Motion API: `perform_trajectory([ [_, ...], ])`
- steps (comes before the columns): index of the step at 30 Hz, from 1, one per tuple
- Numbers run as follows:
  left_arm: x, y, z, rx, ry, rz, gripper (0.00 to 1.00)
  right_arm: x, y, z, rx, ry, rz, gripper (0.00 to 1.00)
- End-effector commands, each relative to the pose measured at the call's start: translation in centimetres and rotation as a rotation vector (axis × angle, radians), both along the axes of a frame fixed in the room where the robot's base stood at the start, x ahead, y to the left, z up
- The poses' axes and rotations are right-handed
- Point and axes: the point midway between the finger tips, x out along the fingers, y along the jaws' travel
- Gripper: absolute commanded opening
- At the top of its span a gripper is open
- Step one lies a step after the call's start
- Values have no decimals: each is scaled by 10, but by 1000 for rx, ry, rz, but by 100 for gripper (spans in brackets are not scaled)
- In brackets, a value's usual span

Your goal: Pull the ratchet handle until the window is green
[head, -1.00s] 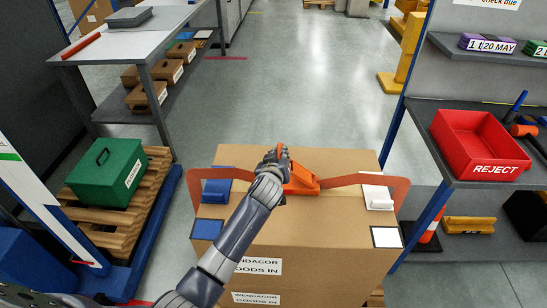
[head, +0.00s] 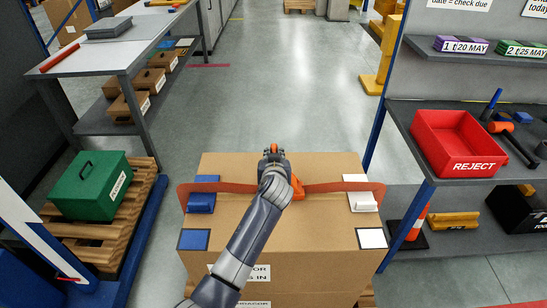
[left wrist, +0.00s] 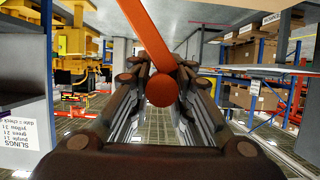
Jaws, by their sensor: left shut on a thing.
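A brown carton (head: 300,235) stands in front of me with an orange-red strap (head: 335,187) across its top. The orange ratchet (head: 298,188) sits mid-strap, partly hidden behind my left gripper (head: 273,156). In the left wrist view, the orange ratchet handle (left wrist: 162,88) with a round end lies between the fingers of my left gripper (left wrist: 162,92), which is shut on it. I cannot make out the window or its colour. A blue corner piece (head: 202,203) and a white one (head: 362,201) sit under the strap. My right gripper is not in view.
A shelf at right holds a red reject bin (head: 462,143) and tools. A green box (head: 91,185) rests on a wooden pallet (head: 128,215) at left. A grey bench (head: 110,55) stands at the back left. The floor beyond the carton is clear.

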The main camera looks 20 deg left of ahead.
Motion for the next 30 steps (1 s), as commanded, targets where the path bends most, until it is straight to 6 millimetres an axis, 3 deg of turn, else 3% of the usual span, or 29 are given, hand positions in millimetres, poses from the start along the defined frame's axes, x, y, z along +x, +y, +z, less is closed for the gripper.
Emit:
perform_trajectory([
  [2,1,-1,4,-2,-9,-3,0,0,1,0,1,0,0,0],
  [3,1,-1,4,-3,-9,-2,27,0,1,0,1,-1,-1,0],
  [5,1,-1,3,-2,-8,-2,38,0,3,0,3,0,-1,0],
  [17,-2,-1,2,-2,-3,-1,38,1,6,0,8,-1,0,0],
  [30,-48,-15,21,-4,-3,-1,38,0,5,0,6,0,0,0],
])
